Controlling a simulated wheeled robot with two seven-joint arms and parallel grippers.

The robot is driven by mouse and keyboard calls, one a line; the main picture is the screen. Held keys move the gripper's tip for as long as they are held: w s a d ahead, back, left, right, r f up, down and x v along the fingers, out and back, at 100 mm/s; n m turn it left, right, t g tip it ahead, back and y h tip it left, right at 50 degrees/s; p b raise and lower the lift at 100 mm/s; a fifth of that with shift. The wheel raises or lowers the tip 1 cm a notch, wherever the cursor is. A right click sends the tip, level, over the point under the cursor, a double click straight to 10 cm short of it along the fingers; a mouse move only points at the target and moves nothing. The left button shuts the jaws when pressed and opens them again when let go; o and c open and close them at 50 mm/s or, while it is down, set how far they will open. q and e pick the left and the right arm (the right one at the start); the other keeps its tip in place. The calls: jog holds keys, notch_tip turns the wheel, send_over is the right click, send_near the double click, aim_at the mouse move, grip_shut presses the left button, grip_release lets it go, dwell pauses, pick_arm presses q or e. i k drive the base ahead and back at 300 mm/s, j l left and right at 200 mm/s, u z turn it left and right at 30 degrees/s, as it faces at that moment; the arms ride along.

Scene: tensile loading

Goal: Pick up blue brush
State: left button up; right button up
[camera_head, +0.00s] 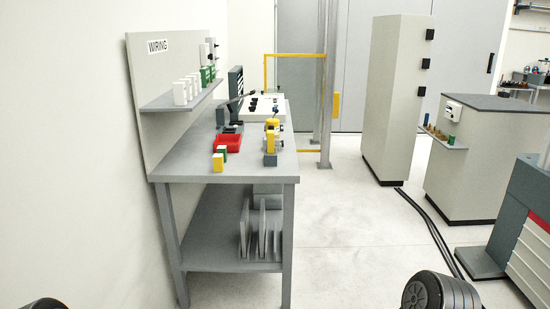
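I cannot make out a blue brush anywhere in the head view. Neither of my grippers shows. Only dark rounded parts, likely my own arms, show at the bottom left corner and the bottom right.
A grey workbench (185,165) with a "WIRING" back panel (150,100) stands at left, holding a red bin (228,141) and yellow blocks. A tall cabinet (395,95) and grey-topped counter (480,160) stand at right. Cables (432,228) cross otherwise clear floor (350,235).

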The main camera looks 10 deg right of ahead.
aim_at(426, 118)
jog(key=i+l+z, duration=0.1)
jog(key=i+z, duration=0.2)
jog(key=i, duration=0.2)
jog(key=i+z, duration=0.3)
jog(key=i, duration=0.25)
jog(key=i+j+z, duration=0.3)
jog(key=i, duration=0.2)
jog(key=i+j+z, duration=0.3)
jog(key=i, duration=0.2)
jog(key=i+l, duration=0.15)
jog(key=i, duration=0.5)
jog(key=i+l, duration=0.15)
jog(key=i, duration=0.5)
jog(key=i+l, duration=0.15)
jog(key=i, duration=0.5)
jog(key=i+l, duration=0.15)
jog(key=i, duration=0.5)
jog(key=i+l, duration=0.15)
jog(key=i, duration=0.55)
jog(key=i+j, duration=0.7)
jog(key=i, duration=0.25)
jog(key=i+j+z, duration=0.15)
jog(key=i+j, duration=0.5)
jog(key=i, duration=0.35)
jog(key=i+j, duration=0.8)
jog(key=i+l, duration=0.25)
